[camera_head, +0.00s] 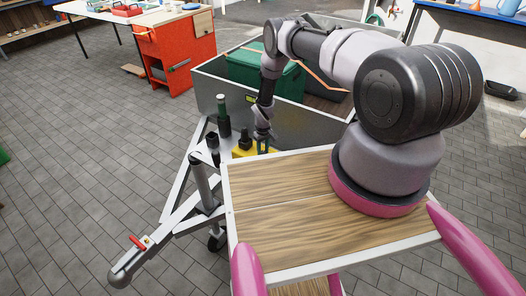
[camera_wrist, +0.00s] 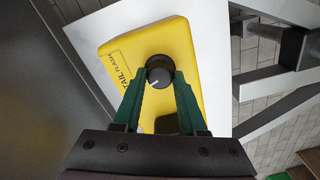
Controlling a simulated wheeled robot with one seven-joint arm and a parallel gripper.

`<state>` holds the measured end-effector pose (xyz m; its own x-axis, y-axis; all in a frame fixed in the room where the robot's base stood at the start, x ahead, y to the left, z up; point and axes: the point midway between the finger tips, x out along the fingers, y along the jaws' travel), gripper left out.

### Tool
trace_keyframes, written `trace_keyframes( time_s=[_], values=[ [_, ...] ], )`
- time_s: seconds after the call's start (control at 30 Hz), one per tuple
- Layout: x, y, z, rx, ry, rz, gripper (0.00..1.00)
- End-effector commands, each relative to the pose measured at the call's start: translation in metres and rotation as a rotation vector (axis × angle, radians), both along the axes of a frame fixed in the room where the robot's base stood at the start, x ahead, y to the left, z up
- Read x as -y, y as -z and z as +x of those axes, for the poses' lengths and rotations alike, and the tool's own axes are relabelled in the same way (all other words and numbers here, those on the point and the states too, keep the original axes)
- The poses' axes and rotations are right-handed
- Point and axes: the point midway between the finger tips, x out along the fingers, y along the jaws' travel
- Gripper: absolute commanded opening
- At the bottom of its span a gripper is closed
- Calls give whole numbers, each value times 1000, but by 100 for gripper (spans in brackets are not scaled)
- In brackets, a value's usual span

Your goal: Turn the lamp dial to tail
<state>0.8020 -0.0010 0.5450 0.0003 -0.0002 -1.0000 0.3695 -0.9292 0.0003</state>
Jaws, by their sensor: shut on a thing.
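A yellow lamp box (camera_wrist: 178,40) lies below my gripper in the wrist view. A round black dial (camera_wrist: 159,68) with a short white pointer mark stands on it. The mark points to the lower left in that view. The green fingers of my gripper (camera_wrist: 159,78) are closed on either side of the dial. In the head view the yellow box (camera_head: 240,153) is partly hidden behind my gripper (camera_head: 263,146). The dial cannot be made out clearly there.
The box sits by the front of a grey trailer (camera_head: 310,121) holding a green crate (camera_head: 245,66). A red cabinet (camera_head: 184,48) stands behind. Floor at left is clear.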

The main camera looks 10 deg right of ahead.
Motion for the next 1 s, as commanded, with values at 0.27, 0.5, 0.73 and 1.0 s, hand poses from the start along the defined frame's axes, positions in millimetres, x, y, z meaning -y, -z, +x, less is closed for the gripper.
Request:
trace_keyframes(
  time_s=[0.27,0.5,0.73,1.0],
  values=[
    [1,0,-1,-2,182,-1,0],
    [0,0,-1,-2,267,-1,0],
    [0,0,-1,-2,292,-1,0],
    [0,0,-1,-2,292,-1,0]
  ],
)
